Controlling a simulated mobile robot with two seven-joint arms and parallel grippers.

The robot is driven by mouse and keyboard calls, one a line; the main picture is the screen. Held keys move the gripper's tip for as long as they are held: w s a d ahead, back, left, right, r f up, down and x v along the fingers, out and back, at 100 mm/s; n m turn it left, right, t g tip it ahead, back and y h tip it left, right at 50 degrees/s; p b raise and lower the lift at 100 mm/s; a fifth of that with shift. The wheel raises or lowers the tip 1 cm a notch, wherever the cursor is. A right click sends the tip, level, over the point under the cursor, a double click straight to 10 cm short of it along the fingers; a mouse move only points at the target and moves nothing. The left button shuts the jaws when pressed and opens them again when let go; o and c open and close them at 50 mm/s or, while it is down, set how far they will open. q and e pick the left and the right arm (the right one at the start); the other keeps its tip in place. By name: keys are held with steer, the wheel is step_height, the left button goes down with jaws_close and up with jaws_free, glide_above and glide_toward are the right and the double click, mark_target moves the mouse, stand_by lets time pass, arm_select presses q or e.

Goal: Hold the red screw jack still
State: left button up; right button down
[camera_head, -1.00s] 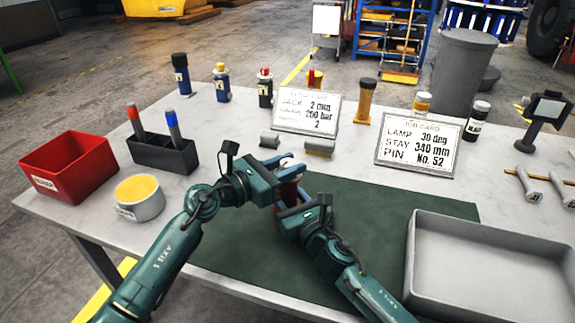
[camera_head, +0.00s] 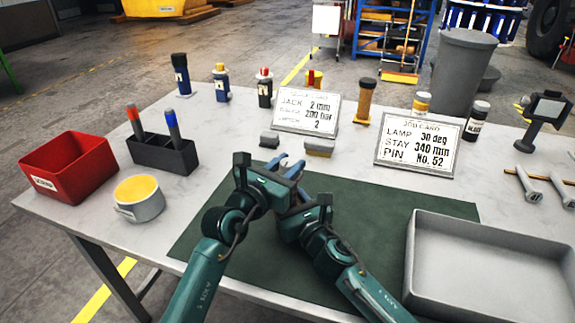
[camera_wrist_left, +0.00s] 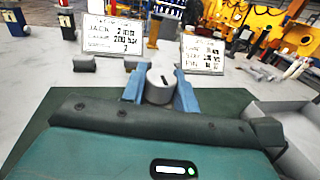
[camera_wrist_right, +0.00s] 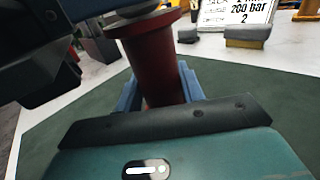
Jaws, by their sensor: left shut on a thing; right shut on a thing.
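The red screw jack (camera_wrist_right: 152,62) stands as a red, flanged cylinder in the right wrist view, with grey metal above it. My right gripper (camera_wrist_right: 160,92) is shut on its red body, one blue finger on each side. In the left wrist view, my left gripper (camera_wrist_left: 159,88) is shut on the jack's grey round top (camera_wrist_left: 159,78), which has a dark slot. In the head view, my left gripper (camera_head: 290,167) and right gripper (camera_head: 291,196) meet over the green mat (camera_head: 390,220) and hide most of the jack. Its base is hidden.
Two job cards (camera_head: 307,111) (camera_head: 420,143) stand behind the mat, with small grey blocks (camera_head: 319,147) nearby. A grey tray (camera_head: 490,265) lies at right. A red bin (camera_head: 68,165), a dark pen holder (camera_head: 162,152) and a yellow-topped tub (camera_head: 139,197) stand at left.

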arm_select(q)
steer(key=shift+f, duration=0.1)
steer(key=o, duration=0.9)
steer(key=shift+o, duration=0.2)
steer(key=v, duration=1.2)
arm_select(e)
steer(key=c, duration=0.8)
jaws_free()
